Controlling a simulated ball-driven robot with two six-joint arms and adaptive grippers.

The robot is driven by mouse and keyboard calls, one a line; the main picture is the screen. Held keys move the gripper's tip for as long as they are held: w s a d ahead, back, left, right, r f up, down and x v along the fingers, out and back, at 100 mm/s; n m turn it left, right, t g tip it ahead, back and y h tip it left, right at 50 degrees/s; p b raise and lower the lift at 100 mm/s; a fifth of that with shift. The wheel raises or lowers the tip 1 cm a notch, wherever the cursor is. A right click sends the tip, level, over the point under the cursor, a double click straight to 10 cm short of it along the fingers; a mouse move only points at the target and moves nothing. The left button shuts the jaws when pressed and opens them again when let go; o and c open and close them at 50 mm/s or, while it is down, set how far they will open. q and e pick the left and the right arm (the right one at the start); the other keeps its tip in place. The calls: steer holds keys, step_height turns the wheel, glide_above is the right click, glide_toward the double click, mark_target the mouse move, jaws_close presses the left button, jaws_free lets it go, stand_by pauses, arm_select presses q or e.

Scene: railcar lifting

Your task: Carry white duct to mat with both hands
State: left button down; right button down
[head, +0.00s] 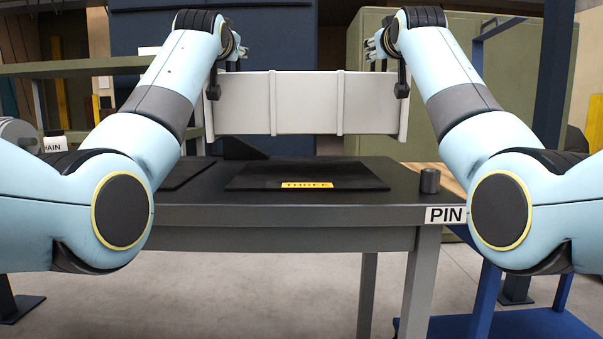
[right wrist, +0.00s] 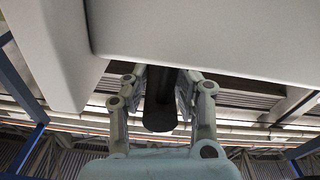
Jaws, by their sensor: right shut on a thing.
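The white duct (head: 305,103) hangs level in the air above the far side of the table, between my arms. Black handles stand at its ends. My right gripper (head: 385,45) is shut on the duct's right handle; in the right wrist view the handle (right wrist: 160,100) sits between the fingers, with the duct's pale body (right wrist: 210,35) above. My left gripper (head: 236,50) is at the duct's left handle (head: 213,82), its fingers partly hidden by my arm. A dark mat (head: 255,178) with a yellow label reading THREE lies on the table, nearer than the duct.
The dark table (head: 300,214) has a second dark mat (head: 185,173) at left. A small black cylinder (head: 429,181) stands near the right edge, above a PIN sign (head: 446,215). A dark wedge (head: 240,148) stands behind the mats. Green shelving (head: 100,67) is at back left.

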mark_target(235, 90)
arm_select(q)
steer(key=shift+s+d+r, duration=0.15)
steer(key=shift+r, duration=0.2)
arm_select(e)
steer(key=shift+s+r, duration=0.15)
steer(key=shift+r, duration=0.2)
arm_select(q)
steer(key=shift+f, duration=0.15)
arm_select(e)
steer(key=shift+f, duration=0.1)
